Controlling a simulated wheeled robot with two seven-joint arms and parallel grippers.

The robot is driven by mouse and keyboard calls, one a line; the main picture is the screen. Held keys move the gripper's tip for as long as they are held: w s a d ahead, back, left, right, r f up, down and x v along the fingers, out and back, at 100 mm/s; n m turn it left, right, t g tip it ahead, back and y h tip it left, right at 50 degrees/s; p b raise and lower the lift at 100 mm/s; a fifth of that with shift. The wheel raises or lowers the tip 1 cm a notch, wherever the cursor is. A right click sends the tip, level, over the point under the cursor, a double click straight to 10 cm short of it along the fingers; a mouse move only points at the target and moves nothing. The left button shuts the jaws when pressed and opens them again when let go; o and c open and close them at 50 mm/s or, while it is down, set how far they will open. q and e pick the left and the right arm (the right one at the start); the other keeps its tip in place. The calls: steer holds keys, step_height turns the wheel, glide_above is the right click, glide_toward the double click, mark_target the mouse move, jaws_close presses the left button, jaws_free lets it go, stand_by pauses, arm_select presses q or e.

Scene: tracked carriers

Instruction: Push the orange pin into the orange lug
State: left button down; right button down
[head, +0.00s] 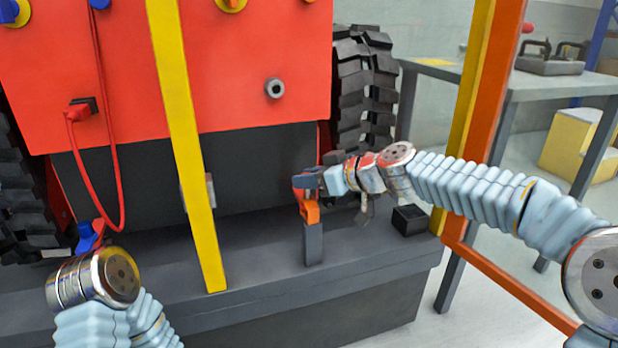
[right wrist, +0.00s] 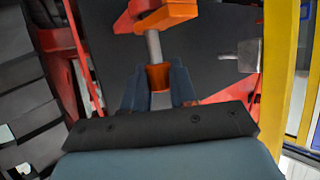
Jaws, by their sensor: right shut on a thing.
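My right gripper (head: 312,181) is shut on the orange pin, beside the orange lug (head: 311,212) on top of a short grey post in the head view. In the right wrist view, the pin's orange collar (right wrist: 158,77) sits between the two dark blue fingers of the right gripper (right wrist: 157,92). Its grey shank runs up to the orange lug (right wrist: 170,14) and its far end is hidden there. I cannot tell how deep it sits in the lug. My left arm shows at the lower left, but its gripper is not visible.
A yellow post (head: 186,140) stands left of the lug in front of the red carrier (head: 210,75). A blue fitting (head: 90,237) is at the left near my left wrist. A black box (head: 409,220) sits right on the grey ledge (head: 270,272). A red cable hangs at left.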

mark_target(309, 197)
steer(key=shift+f, duration=0.25)
steer(key=shift+f, duration=0.7)
steer(key=shift+f, duration=0.55)
stand_by(0.8)
steer(key=c, duration=0.8)
jaws_free()
steer(key=shift+f, duration=0.1)
steer(key=shift+d, duration=0.1)
